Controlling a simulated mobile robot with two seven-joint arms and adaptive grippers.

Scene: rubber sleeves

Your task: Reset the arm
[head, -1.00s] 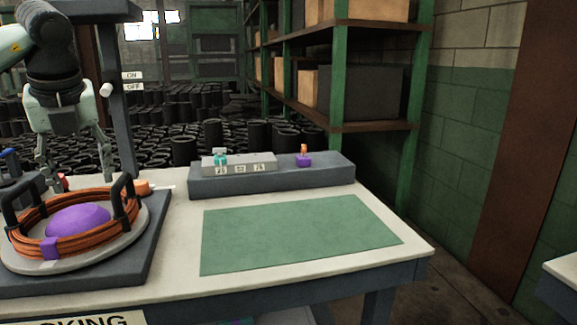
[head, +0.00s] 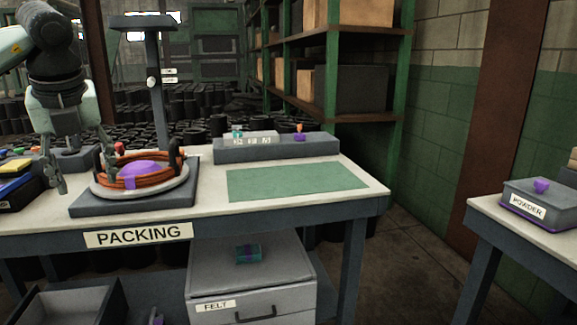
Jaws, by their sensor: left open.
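My left gripper (head: 82,172) hangs at the upper left of the head view, fingers pointing down and spread apart with nothing between them. Its fingers show in front of the packing bench, just left of an orange coil (head: 118,182) around a purple dome (head: 143,169). The coil sits on a pale round plate (head: 170,190) with dark upright posts. One finger overlaps the coil's left side in the picture; I cannot tell whether it touches. My right gripper is out of view.
A green mat (head: 297,182) lies empty on the bench (head: 375,194), with a grey control block (head: 310,148) behind it. A dark post (head: 158,90) stands behind the coil. A felt drawer unit (head: 250,280) is below. A second table (head: 490,214) holds a powder box (head: 540,203).

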